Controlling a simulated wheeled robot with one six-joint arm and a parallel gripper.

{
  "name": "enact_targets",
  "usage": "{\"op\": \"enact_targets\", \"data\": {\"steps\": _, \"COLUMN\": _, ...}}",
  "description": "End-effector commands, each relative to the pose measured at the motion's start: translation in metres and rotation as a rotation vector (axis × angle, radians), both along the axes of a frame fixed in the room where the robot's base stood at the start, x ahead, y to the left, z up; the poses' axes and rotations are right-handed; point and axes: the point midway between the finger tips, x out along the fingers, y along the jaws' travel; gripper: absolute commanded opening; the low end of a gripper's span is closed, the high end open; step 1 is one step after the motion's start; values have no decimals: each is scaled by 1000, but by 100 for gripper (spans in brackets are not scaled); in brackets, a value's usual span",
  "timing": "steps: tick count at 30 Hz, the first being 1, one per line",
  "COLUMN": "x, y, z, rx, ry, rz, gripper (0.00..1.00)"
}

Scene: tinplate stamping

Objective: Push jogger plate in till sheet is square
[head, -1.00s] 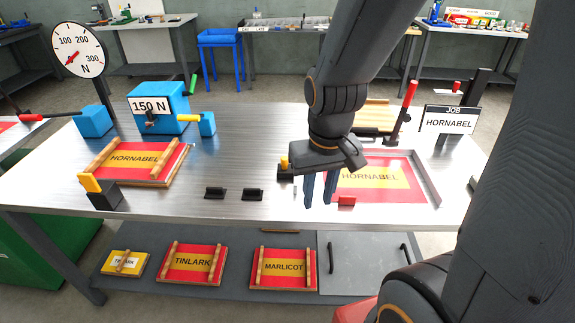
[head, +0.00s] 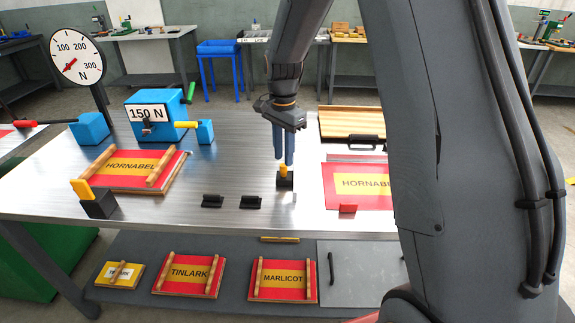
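The sheet (head: 345,198), red with a yellow band lettered HORNABEL, lies flat at the right of the bench; my arm hides its right part. A red block (head: 347,208) sits at the sheet's front edge. Whether the sheet is square is unclear.
A black handle (head: 367,139) and a wooden board (head: 350,122) lie behind the sheet. Two black blocks (head: 212,201) stand at the front edge. A framed HORNABEL plate (head: 133,166), blue 150 N box (head: 152,108) and dial (head: 77,62) are left.

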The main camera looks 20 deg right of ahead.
Motion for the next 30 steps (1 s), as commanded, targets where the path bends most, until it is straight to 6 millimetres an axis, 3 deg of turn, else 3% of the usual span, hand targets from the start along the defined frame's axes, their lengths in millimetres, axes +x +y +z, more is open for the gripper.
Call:
{"op": "enact_targets", "data": {"steps": 9, "x": -1, "y": 0, "z": -41, "rx": 0, "ry": 1, "rz": 1, "gripper": 26}}
{"op": "enact_targets", "data": {"steps": 20, "x": 0, "y": -2, "z": -48, "rx": 0, "ry": -2, "rz": -1, "gripper": 26}}
{"op": "enact_targets", "data": {"steps": 25, "x": -1, "y": -2, "z": -48, "rx": 0, "ry": -1, "rz": -1, "gripper": 1}}
{"op": "enact_targets", "data": {"steps": 30, "x": -1, "y": -1, "z": -49, "rx": 0, "ry": 1, "rz": 0, "gripper": 0}}
